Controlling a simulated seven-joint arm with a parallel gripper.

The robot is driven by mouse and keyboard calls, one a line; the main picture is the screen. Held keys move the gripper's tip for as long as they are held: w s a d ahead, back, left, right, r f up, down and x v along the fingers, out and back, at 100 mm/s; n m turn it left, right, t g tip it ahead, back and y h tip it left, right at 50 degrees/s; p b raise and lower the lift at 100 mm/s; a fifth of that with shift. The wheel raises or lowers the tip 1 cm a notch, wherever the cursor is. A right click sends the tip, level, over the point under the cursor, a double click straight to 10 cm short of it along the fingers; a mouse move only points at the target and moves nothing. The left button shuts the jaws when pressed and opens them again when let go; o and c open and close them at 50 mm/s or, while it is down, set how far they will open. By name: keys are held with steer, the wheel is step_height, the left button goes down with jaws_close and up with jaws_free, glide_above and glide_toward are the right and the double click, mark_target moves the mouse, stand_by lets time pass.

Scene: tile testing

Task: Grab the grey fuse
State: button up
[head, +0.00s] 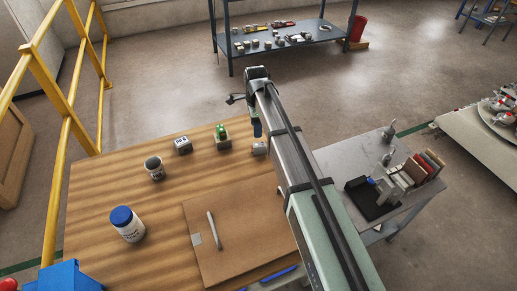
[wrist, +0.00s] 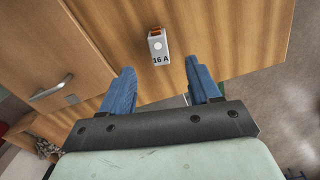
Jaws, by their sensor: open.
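A grey-white block marked "16 A", the fuse (wrist: 158,47), has an orange-brown end. It lies on the wooden tabletop, just beyond my gripper's fingertips in the wrist view and between their lines. In the head view, a small grey block (head: 259,148) beside my arm seems to be this fuse; its label cannot be read there. My gripper (wrist: 159,67) is open and empty, its two blue fingers apart.
Left of the fuse stand a green-topped block (head: 222,138), another labelled block (head: 183,146), a cup (head: 154,168) and a blue-lidded jar (head: 127,224). A brown board with a handle (head: 214,229) lies nearer. A grey side table (head: 345,160) stands to the right.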

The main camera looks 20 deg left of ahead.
mark_target(258, 144)
step_height(258, 144, down, 6)
steer(key=shift+r, duration=0.2)
steer(key=shift+w+d+f, duration=0.1)
steer(key=shift+d+f, duration=0.15)
steer(key=shift+f, duration=1.05)
steer(key=shift+d+f, duration=0.2)
steer(key=shift+f, duration=1.1)
steer(key=shift+c, duration=0.2)
steer(key=c, duration=1)
